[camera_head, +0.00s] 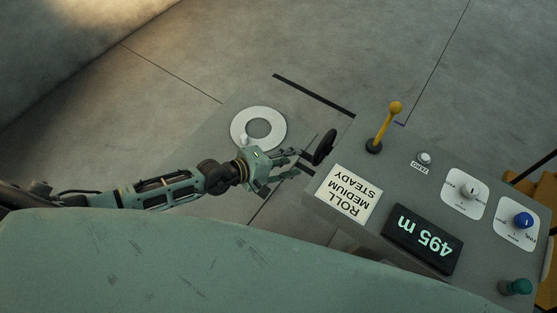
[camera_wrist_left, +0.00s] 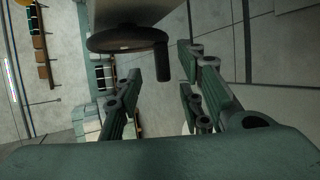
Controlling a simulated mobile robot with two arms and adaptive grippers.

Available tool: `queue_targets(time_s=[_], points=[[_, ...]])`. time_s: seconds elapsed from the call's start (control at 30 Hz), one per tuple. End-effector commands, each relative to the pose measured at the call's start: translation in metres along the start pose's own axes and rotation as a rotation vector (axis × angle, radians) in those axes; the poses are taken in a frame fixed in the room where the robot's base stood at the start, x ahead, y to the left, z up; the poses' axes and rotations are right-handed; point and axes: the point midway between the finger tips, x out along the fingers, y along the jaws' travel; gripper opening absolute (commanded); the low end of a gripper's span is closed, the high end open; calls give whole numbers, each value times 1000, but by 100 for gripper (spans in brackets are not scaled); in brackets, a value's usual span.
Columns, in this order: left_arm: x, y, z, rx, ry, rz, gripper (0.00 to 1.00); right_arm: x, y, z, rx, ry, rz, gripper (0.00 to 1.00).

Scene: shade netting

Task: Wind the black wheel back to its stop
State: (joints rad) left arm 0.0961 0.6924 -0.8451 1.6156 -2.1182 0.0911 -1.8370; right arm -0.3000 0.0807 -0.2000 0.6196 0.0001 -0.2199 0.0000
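The black wheel (camera_head: 325,147) is mounted on the left side of the grey console and is seen nearly edge-on in the head view. In the left wrist view the wheel (camera_wrist_left: 115,39) is at the top, with a short black crank handle (camera_wrist_left: 162,62) sticking out from its right edge. My left gripper (camera_head: 294,162) is just left of the wheel. In the left wrist view its two fingers (camera_wrist_left: 163,80) stand apart, with the handle between their tips and visible gaps on both sides. My right gripper is not in view.
The console top carries a yellow lever (camera_head: 385,127), a "ROLL MEDIUM STEADY" card (camera_head: 347,195), a display reading 495 m (camera_head: 423,238), a white-plated knob (camera_head: 465,193), a blue knob (camera_head: 522,220) and a green button (camera_head: 515,287). A white ring (camera_head: 279,128) lies beyond my left gripper.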

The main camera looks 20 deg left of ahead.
Motion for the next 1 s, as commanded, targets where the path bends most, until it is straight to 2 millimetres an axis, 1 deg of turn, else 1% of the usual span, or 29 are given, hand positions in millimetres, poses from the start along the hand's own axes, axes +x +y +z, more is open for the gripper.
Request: queue_targets(time_s=[0.03,0.1,0.2,0.3,0.43,0.67,0.73,0.77,0.87,0.97,1.0], points=[[-12,-2,0,1,0,-3,35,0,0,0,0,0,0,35],[-24,-1,0,2,0,-3,35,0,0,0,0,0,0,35],[-36,0,0,1,1,0,35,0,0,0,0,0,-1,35],[-44,0,0,1,0,0,35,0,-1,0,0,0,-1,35],[-47,2,0,0,0,2,35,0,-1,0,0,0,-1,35],[-47,1,0,-1,0,2,35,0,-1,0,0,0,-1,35],[-46,2,0,-24,0,8,35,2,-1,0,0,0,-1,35],[-45,2,0,-48,1,14,35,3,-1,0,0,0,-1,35],[-42,5,-2,-206,2,52,35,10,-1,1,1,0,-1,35],[-38,13,-8,-481,5,119,35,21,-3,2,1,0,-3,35],[-36,16,-13,-610,6,150,35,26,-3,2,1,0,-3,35]])
